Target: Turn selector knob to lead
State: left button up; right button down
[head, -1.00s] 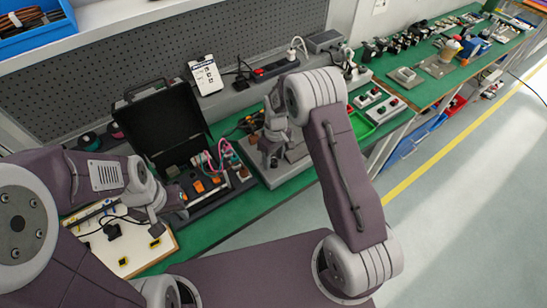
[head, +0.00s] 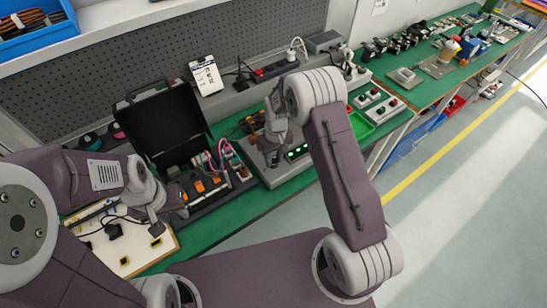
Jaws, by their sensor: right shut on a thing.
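A grey device (head: 289,173) lies on the green bench, right of the open black case. A lit green display (head: 298,152) shows on its top; its text is too small to read. My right gripper (head: 273,157) is down at the device, left of the display, shut on what appears to be the selector knob. The gripper and wrist hide the knob, so I cannot read its setting. My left gripper (head: 180,203) is low in front of the black case (head: 165,125); its fingers are too small and covered to tell open or shut.
Orange-and-black parts and wires (head: 207,180) lie in front of the case. A white board (head: 125,250) is at the lower left. A pegboard (head: 180,55) stands behind.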

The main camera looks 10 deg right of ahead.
aim_at(276, 161)
jog(key=m+p, duration=0.1)
jog(key=m, duration=0.5)
jog(key=shift+s+d+m, duration=0.1)
jog(key=shift+m, duration=0.2)
jog(key=m+p, duration=0.1)
jog(key=m, duration=0.5)
jog(key=shift+t, duration=0.3)
jog(key=shift+p, duration=0.3)
jog(key=c, duration=1.1)
grip_release()
jog(key=shift+o, duration=0.2)
notch_tip(276, 161, up, 9)
jog(key=shift+s+d, duration=0.2)
